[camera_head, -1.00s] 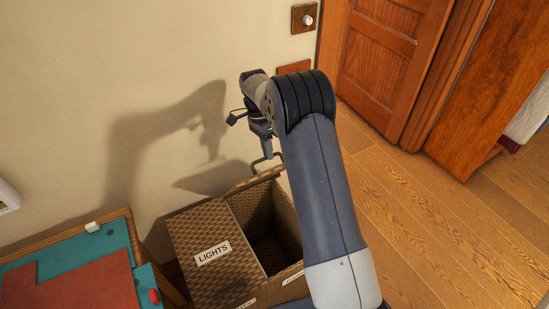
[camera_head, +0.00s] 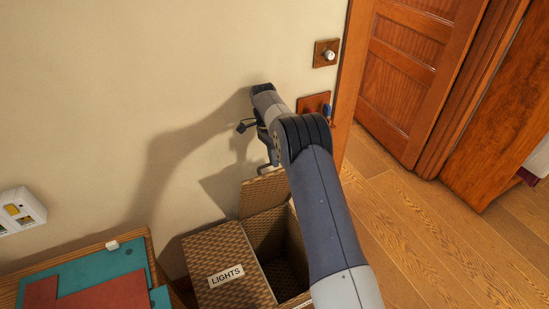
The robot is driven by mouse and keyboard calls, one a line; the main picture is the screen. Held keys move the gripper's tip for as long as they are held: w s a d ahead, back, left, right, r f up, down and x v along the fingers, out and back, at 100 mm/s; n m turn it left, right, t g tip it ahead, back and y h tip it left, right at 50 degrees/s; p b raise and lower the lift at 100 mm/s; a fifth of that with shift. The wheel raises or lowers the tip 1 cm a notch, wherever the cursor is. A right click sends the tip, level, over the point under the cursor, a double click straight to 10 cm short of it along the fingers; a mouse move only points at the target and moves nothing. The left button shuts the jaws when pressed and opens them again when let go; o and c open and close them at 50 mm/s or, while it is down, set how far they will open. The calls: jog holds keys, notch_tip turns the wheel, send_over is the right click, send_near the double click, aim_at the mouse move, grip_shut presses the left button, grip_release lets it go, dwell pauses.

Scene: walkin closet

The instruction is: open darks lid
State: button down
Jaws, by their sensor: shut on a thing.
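A woven wicker hamper stands against the wall with two compartments. The left one is covered by a flat lid labelled LIGHTS (camera_head: 210,256). The right compartment (camera_head: 284,274) is open and dark inside. Its lid, the darks lid (camera_head: 262,196), stands raised at the back, near the wall; its own label is not in sight. My gripper (camera_head: 268,164) is at the top edge of this raised lid, shut on it. The fingers are small and partly hidden by my arm, which also covers the hamper's right side.
A table with a teal and red top (camera_head: 95,284) stands left of the hamper. A white wall box (camera_head: 20,211) is at the far left. A wooden door (camera_head: 408,70) and a wall knob (camera_head: 329,55) are at the right. The wood floor (camera_head: 420,235) there is clear.

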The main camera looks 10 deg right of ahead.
jog(key=shift+s+a+f, duration=0.1)
jog(key=shift+f, duration=0.5)
jog(key=c, duration=1.9)
grip_release()
jog(key=shift+c, duration=0.2)
jog(key=o, duration=0.3)
jog(key=shift+w+f, duration=0.15)
jog(key=shift+w, duration=0.15)
jog(key=shift+o, duration=0.7)
jog(key=shift+r, duration=0.2)
jog(key=shift+r, duration=0.1)
jog(key=shift+v, duration=3.65)
